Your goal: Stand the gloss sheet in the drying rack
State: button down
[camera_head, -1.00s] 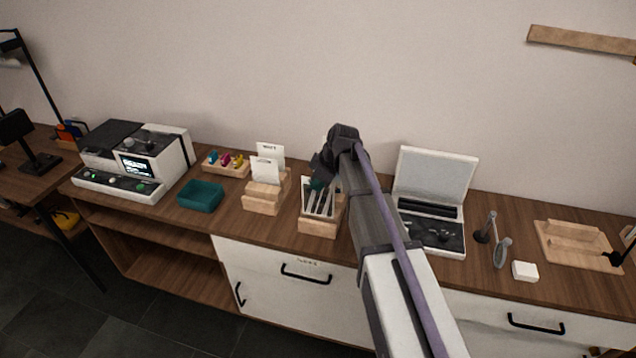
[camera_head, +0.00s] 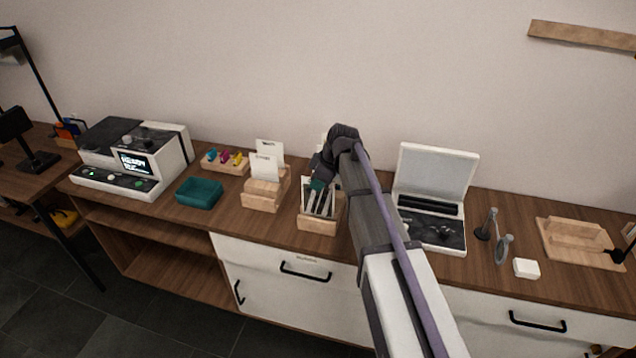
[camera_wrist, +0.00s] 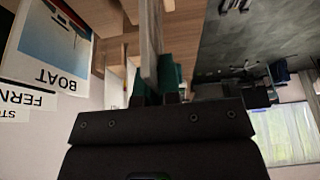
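The drying rack appears to be the slotted wooden box (camera_head: 318,226) with several upright pale and dark dividers, on the counter in the head view. My gripper (camera_head: 317,185) is directly over it, pointing down. In the wrist view its teal fingertips (camera_wrist: 157,82) lie close against both sides of a thin grey-brown strip (camera_wrist: 150,35). This looks like the gloss sheet seen edge-on. Its face is hidden, and I cannot tell how deep its lower edge sits in a slot.
Left of the rack stand a wooden card holder (camera_head: 262,201) with white cards, a teal tray (camera_head: 199,194) and a printer-like machine (camera_head: 135,160). An open white case (camera_head: 436,172) stands to the right. A printed BOAT card (camera_wrist: 50,45) is close in the wrist view.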

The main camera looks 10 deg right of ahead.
jog(key=shift+f+b, duration=1.75)
jog(key=shift+f, duration=0.25)
jog(key=c, duration=1.2)
grip_release()
jog(key=shift+c, duration=0.2)
jog(key=shift+r, duration=0.1)
notch_tip(320, 180, up, 9)
jog(key=p, duration=0.9)
